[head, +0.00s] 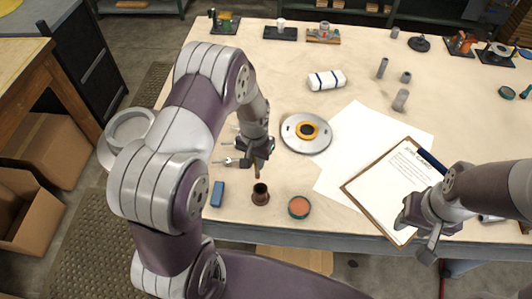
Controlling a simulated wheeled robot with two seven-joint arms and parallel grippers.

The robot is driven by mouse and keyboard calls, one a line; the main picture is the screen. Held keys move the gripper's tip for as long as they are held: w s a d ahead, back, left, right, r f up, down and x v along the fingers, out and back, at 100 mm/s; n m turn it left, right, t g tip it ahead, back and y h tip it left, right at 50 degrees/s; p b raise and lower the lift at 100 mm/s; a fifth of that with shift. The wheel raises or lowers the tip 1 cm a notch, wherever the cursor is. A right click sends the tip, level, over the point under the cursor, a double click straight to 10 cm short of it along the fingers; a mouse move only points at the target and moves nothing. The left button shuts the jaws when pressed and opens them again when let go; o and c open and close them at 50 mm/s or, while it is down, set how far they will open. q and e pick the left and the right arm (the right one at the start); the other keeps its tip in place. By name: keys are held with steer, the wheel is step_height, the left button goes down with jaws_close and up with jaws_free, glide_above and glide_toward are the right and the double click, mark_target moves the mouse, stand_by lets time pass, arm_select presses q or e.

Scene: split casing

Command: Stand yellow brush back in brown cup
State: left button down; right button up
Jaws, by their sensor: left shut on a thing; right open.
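The brown cup (261,198) stands on the table near the front edge, its dark opening facing up. My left gripper (257,158) is shut on a thin brownish-yellow thing, seemingly the yellow brush (257,171), just above and behind the cup in the picture. The brush looks close to upright; its lower end is near the cup's rim, and I cannot tell whether it is inside. The gripper hides its upper part. My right gripper (422,232) is open and empty over the front edge of the clipboard.
A blue block (217,194) lies left of the cup and a round green-and-red tin (299,207) stands right of it. Behind are a metal disc with a yellow ring (306,132), a white roll (327,80) and small metal cylinders. A clipboard (396,188) lies right on white paper.

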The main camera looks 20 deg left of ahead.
mark_target(259, 173)
arm_select(q)
steer(key=f+b, duration=0.1)
steer(key=f, duration=0.1)
steer(key=f+b, duration=0.4)
steer(key=shift+w+d+f, duration=0.15)
steer(key=shift+d, duration=0.15)
steer(key=shift+f+b, duration=0.3)
steer(key=shift+f, duration=0.1)
step_height(259, 173, down, 5)
steer(key=b, duration=0.3)
steer(key=shift+w+r, duration=0.1)
arm_select(e)
step_height(259, 173, down, 9)
steer(key=shift+d+f, duration=0.2)
steer(key=shift+d, duration=0.15)
steer(key=shift+w, duration=0.1)
arm_select(q)
steer(key=c, duration=0.9)
jaws_free()
step_height(259, 173, up, 13)
steer(key=shift+f+b, duration=0.1)
steer(key=shift+b, duration=1.15)
arm_select(e)
step_height(259, 173, down, 2)
steer(key=shift+f, duration=0.15)
